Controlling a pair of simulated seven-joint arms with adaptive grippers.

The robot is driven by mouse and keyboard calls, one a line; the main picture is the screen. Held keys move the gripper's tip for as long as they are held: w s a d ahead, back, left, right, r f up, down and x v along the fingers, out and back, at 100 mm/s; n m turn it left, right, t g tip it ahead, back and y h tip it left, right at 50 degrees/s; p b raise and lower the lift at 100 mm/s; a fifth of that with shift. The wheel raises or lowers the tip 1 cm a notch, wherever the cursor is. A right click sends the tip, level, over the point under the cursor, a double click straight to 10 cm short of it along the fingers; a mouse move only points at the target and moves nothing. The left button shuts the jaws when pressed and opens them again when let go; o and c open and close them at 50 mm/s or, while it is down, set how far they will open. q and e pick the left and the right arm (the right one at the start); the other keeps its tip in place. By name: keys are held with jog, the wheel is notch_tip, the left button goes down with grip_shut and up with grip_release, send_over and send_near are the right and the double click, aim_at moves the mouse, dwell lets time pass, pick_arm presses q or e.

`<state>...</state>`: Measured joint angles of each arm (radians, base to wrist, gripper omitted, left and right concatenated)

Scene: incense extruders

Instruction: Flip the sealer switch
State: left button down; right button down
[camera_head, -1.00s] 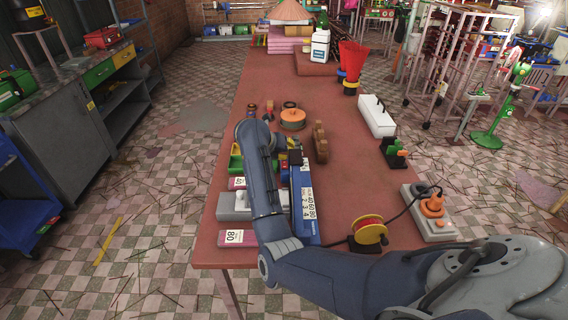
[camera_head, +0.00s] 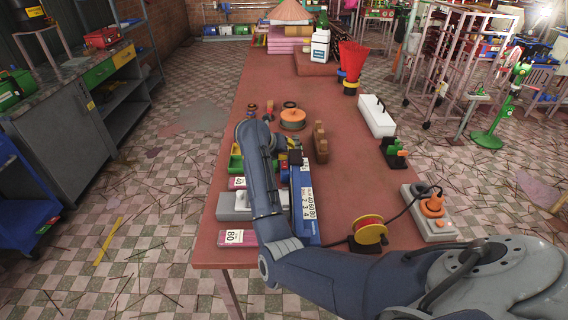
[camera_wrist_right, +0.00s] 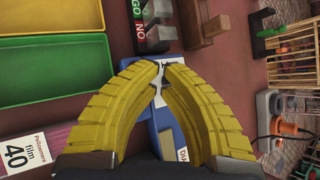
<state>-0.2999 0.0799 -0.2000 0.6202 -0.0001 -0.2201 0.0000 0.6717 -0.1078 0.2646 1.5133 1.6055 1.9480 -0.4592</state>
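The long blue sealer (camera_head: 305,205) lies near the table's front left, with a white number label on its top. Its blue body (camera_wrist_right: 140,88) also shows in the right wrist view, beneath the fingers. My right gripper (camera_wrist_right: 162,70) has yellow ribbed fingers that curve in until their tips meet over the far part of the sealer. A small pale metallic piece shows between the fingers; I cannot tell whether it is part of the sealer. In the head view my right arm hides most of the gripper and part of the sealer. The switch is not clearly visible. My left gripper is not in view.
A Film 80 box (camera_head: 237,238), a red-wound spool (camera_head: 369,231), a brown wooden block (camera_head: 320,147) and an orange roll (camera_head: 292,119) surround the sealer.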

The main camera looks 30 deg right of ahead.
aim_at(287, 163)
jog(key=shift+f, duration=0.15)
dwell(0.5)
jog(key=shift+f, duration=0.25)
jog(key=shift+w+f, duration=0.1)
jog(key=shift+f, duration=0.25)
dwell(0.8)
jog(key=shift+r, duration=0.25)
jog(key=shift+r, duration=0.5)
jog(key=shift+r, duration=0.15)
jog(key=shift+s+a+r, duration=0.1)
jog(key=shift+s+r, duration=0.05)
jog(key=shift+r, duration=0.6)
jog(key=shift+s+a+r, duration=0.1)
jog(key=shift+s+r, duration=0.1)
jog(key=shift+r, duration=0.6)
jog(key=shift+s+a+r, duration=0.1)
jog(key=shift+s+r, duration=0.05)
jog(key=shift+r, duration=0.6)
